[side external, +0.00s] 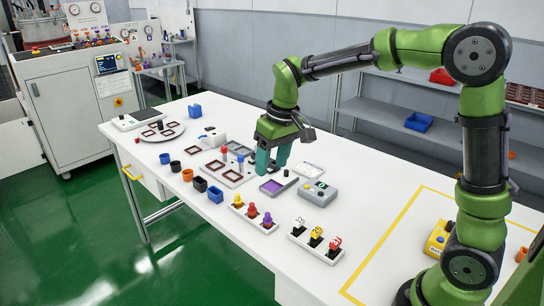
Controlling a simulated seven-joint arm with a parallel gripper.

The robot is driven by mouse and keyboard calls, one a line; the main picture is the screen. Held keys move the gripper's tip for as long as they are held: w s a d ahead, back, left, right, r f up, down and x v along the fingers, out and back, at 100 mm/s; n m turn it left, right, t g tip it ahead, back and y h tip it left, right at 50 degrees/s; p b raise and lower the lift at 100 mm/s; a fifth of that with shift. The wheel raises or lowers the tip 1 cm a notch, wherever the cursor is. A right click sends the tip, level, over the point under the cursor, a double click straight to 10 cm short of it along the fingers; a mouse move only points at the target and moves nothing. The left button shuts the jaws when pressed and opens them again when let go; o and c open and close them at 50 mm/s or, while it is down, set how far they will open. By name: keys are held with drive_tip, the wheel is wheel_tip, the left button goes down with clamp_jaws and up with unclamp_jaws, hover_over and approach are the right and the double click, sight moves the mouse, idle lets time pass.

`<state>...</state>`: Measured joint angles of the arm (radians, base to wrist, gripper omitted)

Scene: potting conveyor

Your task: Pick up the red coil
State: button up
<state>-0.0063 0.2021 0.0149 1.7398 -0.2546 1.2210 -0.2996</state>
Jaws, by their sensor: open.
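A small red upright piece (224,151) stands on the pale plate with dark red square frames (235,183) in the middle of the table. It looks like the red coil, but it is too small to be sure. A similar blue piece (240,161) stands to its right. My gripper (271,170) is to the right of both, above the table, pointing down. Its two teal fingers are apart with nothing seen between them.
A purple-filled tray (262,188) and a grey box (317,194) lie close to my gripper. Small cups (200,184) and two racks of coloured pieces (237,208) (301,241) line the front. A round plate (174,133) is at left.

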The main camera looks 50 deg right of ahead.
drive_tip(key=w+f+n+g, duration=0.2)
drive_tip(key=w+f+n, duration=0.15)
drive_tip(key=w, duration=0.45)
hover_over(252, 204)
drive_tip(key=shift+n+h, duration=0.35)
drive_tip(key=shift+h, duration=0.05)
drive_tip(key=f, duration=0.9)
drive_tip(key=shift+w+d+f, duration=0.2)
drive_tip(key=shift+d, duration=0.05)
drive_tip(key=shift+s+a+f, duration=0.1)
drive_tip(key=shift+f, duration=1.4)
drive_tip(key=shift+s+a+f, duration=0.1)
drive_tip(key=shift+f, duration=1.4)
clamp_jaws()
drive_tip(key=shift+r, duration=0.1)
